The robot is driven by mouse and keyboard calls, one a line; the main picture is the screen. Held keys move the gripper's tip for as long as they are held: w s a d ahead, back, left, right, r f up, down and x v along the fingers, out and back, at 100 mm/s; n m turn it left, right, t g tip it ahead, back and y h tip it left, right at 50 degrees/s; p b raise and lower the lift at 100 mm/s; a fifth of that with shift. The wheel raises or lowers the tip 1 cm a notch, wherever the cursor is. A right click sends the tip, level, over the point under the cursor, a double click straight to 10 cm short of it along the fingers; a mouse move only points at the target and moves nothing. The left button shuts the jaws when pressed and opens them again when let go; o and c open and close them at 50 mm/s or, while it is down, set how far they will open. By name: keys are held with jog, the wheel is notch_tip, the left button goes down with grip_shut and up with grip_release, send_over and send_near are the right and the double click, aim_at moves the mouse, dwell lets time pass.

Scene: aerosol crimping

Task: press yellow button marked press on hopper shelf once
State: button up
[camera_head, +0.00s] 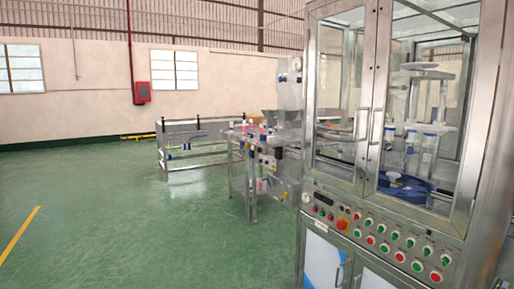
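A metal hopper (284,117) sits on a steel bench (240,187) in the middle of the view, left of the large glass-doored machine. Small pink and white items stand on the bench top near the hopper. Small knobs or fittings show on the bench's side facing me, too small to make out. I cannot pick out a yellow button marked press or read any such label. My gripper is not in view.
The glass-doored machine (341,120) fills the right side, with a panel of red and green buttons (396,236) below its doors. A conveyor (195,142) stands behind the bench. Green floor (110,225) is open at left. A red box (143,92) hangs on the wall.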

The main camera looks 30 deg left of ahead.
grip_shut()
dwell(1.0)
